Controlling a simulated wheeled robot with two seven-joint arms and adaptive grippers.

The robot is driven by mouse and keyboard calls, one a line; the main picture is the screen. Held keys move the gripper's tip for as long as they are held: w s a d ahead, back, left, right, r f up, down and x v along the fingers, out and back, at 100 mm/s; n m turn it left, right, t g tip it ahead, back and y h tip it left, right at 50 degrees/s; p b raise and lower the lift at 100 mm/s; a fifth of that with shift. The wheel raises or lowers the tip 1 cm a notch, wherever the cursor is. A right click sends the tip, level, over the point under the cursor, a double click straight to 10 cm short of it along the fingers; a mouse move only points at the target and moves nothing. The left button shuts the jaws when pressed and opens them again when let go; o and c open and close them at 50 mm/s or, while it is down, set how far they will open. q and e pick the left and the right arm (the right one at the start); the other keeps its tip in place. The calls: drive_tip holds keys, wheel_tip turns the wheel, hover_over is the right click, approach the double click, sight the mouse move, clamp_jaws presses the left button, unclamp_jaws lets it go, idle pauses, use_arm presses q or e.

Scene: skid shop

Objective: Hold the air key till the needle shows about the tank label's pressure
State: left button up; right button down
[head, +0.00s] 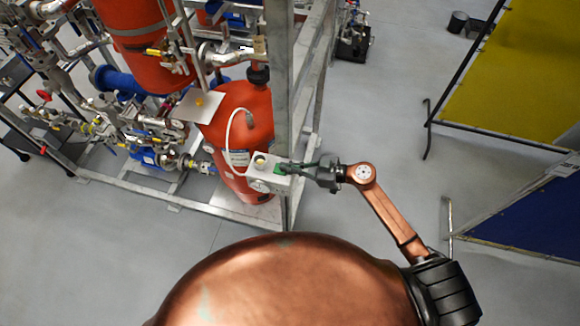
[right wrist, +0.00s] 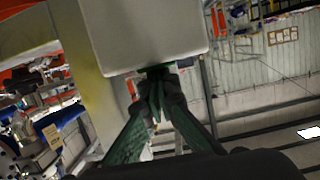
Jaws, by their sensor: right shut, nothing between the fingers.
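The lower red tank (head: 250,112) stands upright in the skid frame, with a pale label (head: 238,158) on its side, too small to read. A light grey box (head: 262,171) sits in front of it, with a round gauge (head: 259,186) on its front; its needle cannot be made out. A green key (head: 281,169) shows at the box's right end. My right gripper (head: 288,168) is shut and empty, its tips at the green key, seemingly touching it. In the right wrist view the shut fingertips (right wrist: 157,84) meet a green patch (right wrist: 156,69) at the edge of the pale box (right wrist: 145,35).
Pipes and valves (head: 150,125) crowd the left. Yellow and blue screens (head: 512,75) stand at right; the floor between is clear.

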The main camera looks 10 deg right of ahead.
use_arm(q)
drive_tip(key=shift+s+f, duration=0.1)
drive_tip(key=shift+s, duration=0.3)
use_arm(e)
drive_tip(key=shift+s+f+g, duration=0.3)
drive_tip(key=shift+f, duration=0.45)
use_arm(q)
drive_tip(key=shift+w, duration=0.35)
drive_tip(key=shift+s, duration=0.1)
idle(4.5)
use_arm(e)
wheel_tip(320, 180, up, 6)
drive_tip(key=p, duration=0.6)
drive_tip(key=shift+w+f, duration=0.15)
drive_tip(key=shift+f, duration=0.05)
use_arm(q)
drive_tip(key=shift+r+b, duration=1.4)
drive_tip(key=shift+b, duration=0.25)
use_arm(e)
drive_tip(key=v, duration=1)
